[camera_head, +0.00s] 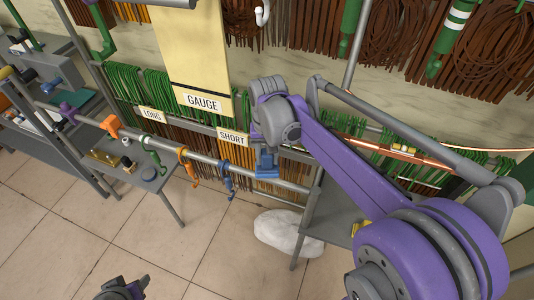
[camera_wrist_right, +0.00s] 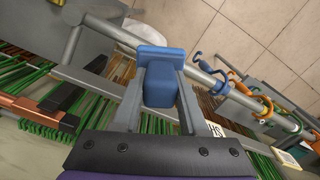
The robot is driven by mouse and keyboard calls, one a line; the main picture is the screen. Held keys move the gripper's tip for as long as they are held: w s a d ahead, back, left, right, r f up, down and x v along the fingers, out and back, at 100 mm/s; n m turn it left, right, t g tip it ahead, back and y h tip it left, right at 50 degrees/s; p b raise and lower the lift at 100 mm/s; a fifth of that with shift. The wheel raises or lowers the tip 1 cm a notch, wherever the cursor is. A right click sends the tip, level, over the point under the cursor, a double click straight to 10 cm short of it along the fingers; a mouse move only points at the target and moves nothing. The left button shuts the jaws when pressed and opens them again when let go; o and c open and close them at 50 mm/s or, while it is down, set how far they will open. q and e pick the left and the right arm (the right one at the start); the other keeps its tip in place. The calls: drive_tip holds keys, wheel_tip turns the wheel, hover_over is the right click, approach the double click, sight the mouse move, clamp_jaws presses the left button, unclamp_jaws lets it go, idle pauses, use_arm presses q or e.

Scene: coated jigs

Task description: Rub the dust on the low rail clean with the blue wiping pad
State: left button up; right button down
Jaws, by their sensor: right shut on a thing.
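My right gripper (camera_head: 266,158) is shut on the blue wiping pad (camera_head: 267,173), which is at the right part of the low rail (camera_head: 293,186). In the right wrist view the blue pad (camera_wrist_right: 160,78) sits between both fingers, and its wide end lies over the grey rail (camera_wrist_right: 238,96). The pad appears to touch the rail, but the contact face is hidden. I cannot make out dust on the rail. My left gripper (camera_head: 124,289) is at the bottom edge, low and away from the rail; its fingers are too unclear to judge.
Blue (camera_head: 226,180), orange (camera_head: 184,155) and green (camera_head: 150,146) hooks hang on the rail left of the pad. A grey table (camera_head: 125,177) stands behind them at left. A white sack (camera_head: 285,231) lies on the floor. Hanging rods fill racks along the wall.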

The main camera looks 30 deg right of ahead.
use_arm(q)
drive_tip(key=shift+w, duration=0.1)
use_arm(e)
drive_tip(key=shift+w+f, duration=0.1)
use_arm(q)
drive_tip(key=shift+f, duration=0.1)
use_arm(e)
drive_tip(key=shift+f, duration=0.1)
use_arm(q)
drive_tip(key=shift+s+f+b, duration=0.35)
drive_tip(key=shift+f+b, duration=0.1)
drive_tip(key=shift+f, duration=0.2)
use_arm(e)
drive_tip(key=shift+f, duration=0.8)
use_arm(q)
drive_tip(key=shift+s+f+b, duration=0.15)
drive_tip(key=shift+f+b, duration=0.2)
drive_tip(key=shift+f, duration=0.15)
use_arm(e)
drive_tip(key=shift+f, duration=0.65)
drive_tip(key=shift+d+r, duration=0.1)
drive_tip(key=shift+d, duration=0.05)
use_arm(q)
drive_tip(key=shift+r, duration=0.1)
use_arm(e)
drive_tip(key=shift+s+d, duration=0.15)
drive_tip(key=shift+s, duration=0.2)
drive_tip(key=shift+w+a, duration=0.6)
drive_tip(key=shift+w, duration=0.05)
drive_tip(key=shift+s+d, duration=0.15)
